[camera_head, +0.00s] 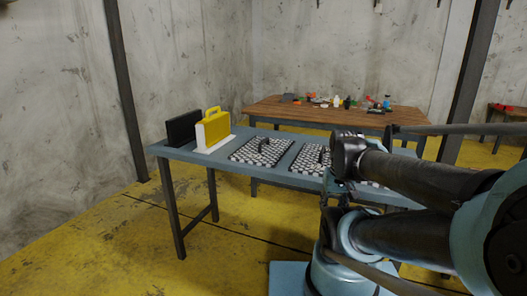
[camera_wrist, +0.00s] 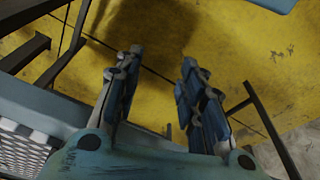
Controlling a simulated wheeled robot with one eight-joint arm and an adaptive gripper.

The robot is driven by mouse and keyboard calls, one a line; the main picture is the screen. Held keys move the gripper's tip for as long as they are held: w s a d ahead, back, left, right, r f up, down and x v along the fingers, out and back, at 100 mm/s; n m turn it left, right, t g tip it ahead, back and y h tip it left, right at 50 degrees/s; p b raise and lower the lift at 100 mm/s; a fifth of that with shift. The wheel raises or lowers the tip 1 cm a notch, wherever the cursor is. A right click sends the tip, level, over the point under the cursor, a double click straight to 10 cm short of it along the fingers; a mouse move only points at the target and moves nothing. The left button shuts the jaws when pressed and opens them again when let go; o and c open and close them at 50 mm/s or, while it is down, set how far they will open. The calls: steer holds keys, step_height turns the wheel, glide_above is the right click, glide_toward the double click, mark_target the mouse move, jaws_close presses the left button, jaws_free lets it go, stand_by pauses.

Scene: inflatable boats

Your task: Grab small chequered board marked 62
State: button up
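Chequered black-and-white boards with dark handles lie flat on a blue-grey table. One board (camera_head: 247,156) lies left of centre and a second board (camera_head: 303,166) lies to its right. Part of a third board (camera_head: 368,184) shows behind my arm. No marking 62 is legible on any of them. In the wrist view, part of a chequered board (camera_wrist: 18,150) shows at the lower left. My gripper (camera_wrist: 162,60) is open and empty, its fingers apart over the yellow floor beside the table edge. I cannot make out the gripper in the head view.
The blue-grey table (camera_head: 205,160) also holds a black case (camera_head: 183,129) and a yellow case (camera_head: 216,130) on its left end. A wooden table (camera_head: 283,111) with small items stands behind. Dark metal posts (camera_head: 125,90) rise nearby. Yellow floor (camera_head: 110,240) is clear at front left.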

steer(key=shift+d, duration=0.1)
steer(key=w+a+r+m+y, duration=0.1)
steer(key=w+a+r+y, duration=0.15)
steer(key=w+r, duration=0.5)
steer(key=w+a+r+m+y, duration=0.1)
steer(key=w+a+r, duration=0.3)
steer(key=w+r, duration=0.35)
steer(key=w+a+r+m+y, duration=0.1)
steer(key=w+a+r, duration=0.15)
steer(key=w, duration=0.45)
steer(key=w+a+r+y, duration=0.1)
steer(key=w+a+r, duration=0.15)
steer(key=w, duration=0.55)
steer(key=w+a+r+m+y, duration=0.1)
steer(key=w+a+r, duration=0.15)
steer(key=w, duration=0.45)
glide_toward(265, 141)
steer(key=x, duration=0.3)
steer(key=shift+w+a+f, duration=0.1)
steer(key=shift+w+a, duration=0.1)
steer(key=shift+a, duration=0.25)
steer(key=shift+d+x, duration=0.1)
steer(key=shift+x, duration=1.25)
steer(key=shift+d+x, duration=0.15)
steer(key=shift+x, duration=1.2)
steer(key=shift+f, duration=0.15)
steer(key=shift+c, duration=0.2)
jaws_close()
